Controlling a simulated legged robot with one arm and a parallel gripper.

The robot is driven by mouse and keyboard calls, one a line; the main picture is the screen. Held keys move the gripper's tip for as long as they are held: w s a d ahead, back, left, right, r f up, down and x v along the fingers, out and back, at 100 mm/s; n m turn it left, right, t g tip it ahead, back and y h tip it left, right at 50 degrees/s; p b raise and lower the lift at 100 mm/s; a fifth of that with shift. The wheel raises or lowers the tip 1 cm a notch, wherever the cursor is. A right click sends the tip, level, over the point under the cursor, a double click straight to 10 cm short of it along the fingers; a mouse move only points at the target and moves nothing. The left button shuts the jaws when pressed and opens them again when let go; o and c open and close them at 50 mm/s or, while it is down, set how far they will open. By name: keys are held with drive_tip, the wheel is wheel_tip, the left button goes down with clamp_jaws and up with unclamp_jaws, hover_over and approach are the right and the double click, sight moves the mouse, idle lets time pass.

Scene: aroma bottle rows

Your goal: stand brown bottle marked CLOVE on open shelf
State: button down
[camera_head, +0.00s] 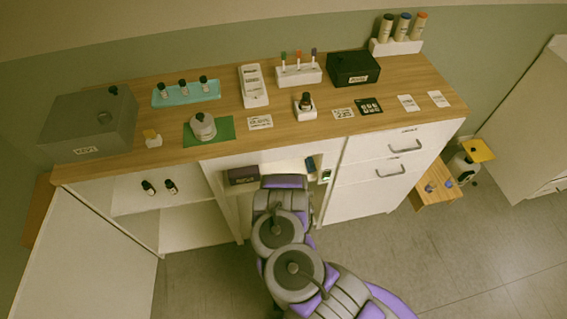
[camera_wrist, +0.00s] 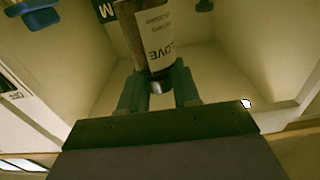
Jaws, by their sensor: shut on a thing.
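The brown bottle marked CLOVE (camera_wrist: 152,30) shows in the wrist view, with its pale label facing the camera. My gripper (camera_wrist: 158,80) is shut on it near its dark end, one finger on each side. The bottle's far end is cut off by the top of the picture. In the head view my arm reaches into the open middle bay of the cabinet, and the gripper and bottle cannot be made out there.
Pale walls close around my gripper in the wrist view. A dark box (camera_head: 243,174) sits in the middle bay. Drawers (camera_head: 372,170) are right of it. The wooden counter (camera_head: 225,92) above holds a grey box, trays, cards and a black box. The left shelf has free room.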

drive_tip(key=shift+x, duration=0.75)
drive_tip(key=shift+w+d+f+b, duration=0.35)
drive_tip(key=shift+w+f+b, duration=0.5)
drive_tip(key=shift+w, duration=0.95)
drive_tip(key=shift+w+d+f+b, duration=0.4)
drive_tip(key=shift+w+f+b, duration=0.45)
drive_tip(key=shift+w, duration=0.95)
drive_tip(key=shift+w+d+f+b, duration=0.35)
drive_tip(key=shift+w+f+b, duration=0.5)
drive_tip(key=shift+w, duration=0.95)
drive_tip(key=shift+r, duration=0.2)
drive_tip(key=c, duration=1.1)
unclamp_jaws()
drive_tip(key=shift+a, duration=0.2)
drive_tip(key=o, duration=0.3)
drive_tip(key=shift+d, duration=0.15)
